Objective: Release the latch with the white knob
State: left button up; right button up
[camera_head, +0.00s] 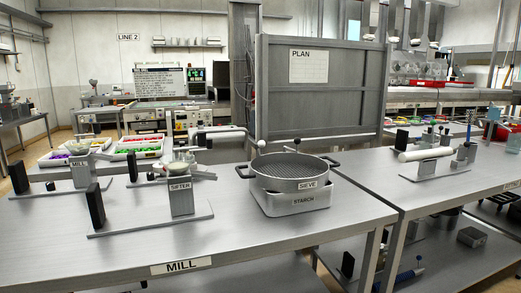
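A white horizontal bar (215,133) shows behind the front table, left of the sieve. A white cylinder (425,154) lies on a metal stand on the right table. Whether any of these belongs to the latch, I cannot tell. Neither of my grippers is in view.
The front steel table (150,250) bears a sifter (181,198), a mill (80,174) and a round sieve (290,172) on a starch box (290,201). Its front is bare. A grey plan board (320,105) stands behind. The right table (410,190) adjoins.

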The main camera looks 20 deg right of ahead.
aim_at(262, 144)
jog(key=i+l+u, duration=0.1)
jog(key=l+u, duration=0.35)
jog(key=l, duration=0.4)
jog(key=l+u, duration=0.4)
jog(key=l, duration=0.4)
